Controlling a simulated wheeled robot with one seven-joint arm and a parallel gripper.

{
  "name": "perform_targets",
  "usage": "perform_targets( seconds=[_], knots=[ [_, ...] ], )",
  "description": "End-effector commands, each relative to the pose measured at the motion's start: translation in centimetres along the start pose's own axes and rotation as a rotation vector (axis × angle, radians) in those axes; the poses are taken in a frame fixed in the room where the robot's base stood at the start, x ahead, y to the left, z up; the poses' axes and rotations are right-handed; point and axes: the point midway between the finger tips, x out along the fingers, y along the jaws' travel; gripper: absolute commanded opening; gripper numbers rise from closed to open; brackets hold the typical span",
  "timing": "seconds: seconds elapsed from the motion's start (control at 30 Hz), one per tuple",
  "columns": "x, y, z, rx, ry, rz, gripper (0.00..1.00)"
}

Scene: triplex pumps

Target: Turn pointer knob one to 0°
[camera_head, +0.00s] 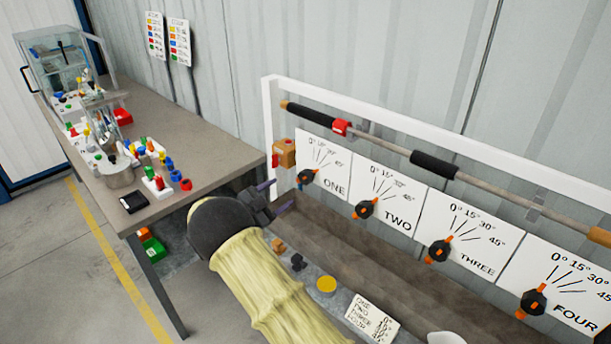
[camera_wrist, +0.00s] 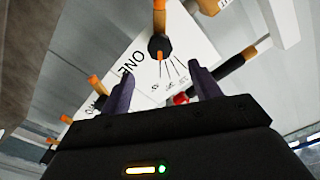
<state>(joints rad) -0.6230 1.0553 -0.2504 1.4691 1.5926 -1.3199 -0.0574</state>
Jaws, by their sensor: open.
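Knob one (camera_head: 306,177) is a black round knob with an orange pointer on the white scale panel marked ONE (camera_head: 325,157). In the wrist view, knob one (camera_wrist: 153,46) shows upside down beyond the fingers. Its short orange tip points towards the fan of lines, seemingly along the line nearest the word ONE; the numbers there are too small to read. My gripper (camera_head: 276,197) is in front of and slightly left of the knob, apart from it. Its purple fingers (camera_wrist: 163,90) are spread with nothing between them.
Knobs two (camera_head: 363,209), three (camera_head: 438,250) and four (camera_head: 532,301) follow to the right. A pipe with black sleeves (camera_head: 435,163) runs above the panels. A small orange-brown block (camera_head: 284,153) is mounted left of panel one. A cluttered table (camera_head: 225,150) stands at left.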

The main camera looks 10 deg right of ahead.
Motion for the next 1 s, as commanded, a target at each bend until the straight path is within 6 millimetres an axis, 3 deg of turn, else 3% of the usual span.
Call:
perform_targets(
  seconds=[0.6,0.77,1.0],
  knots=[
    [10.7,0.0,-0.1,0.000,0.000,0.001,0.63],
    [12.0,0.1,-0.1,-0.001,0.001,0.001,0.63],
    [12.1,0.1,0.0,-0.001,0.000,0.000,0.63]
  ],
)
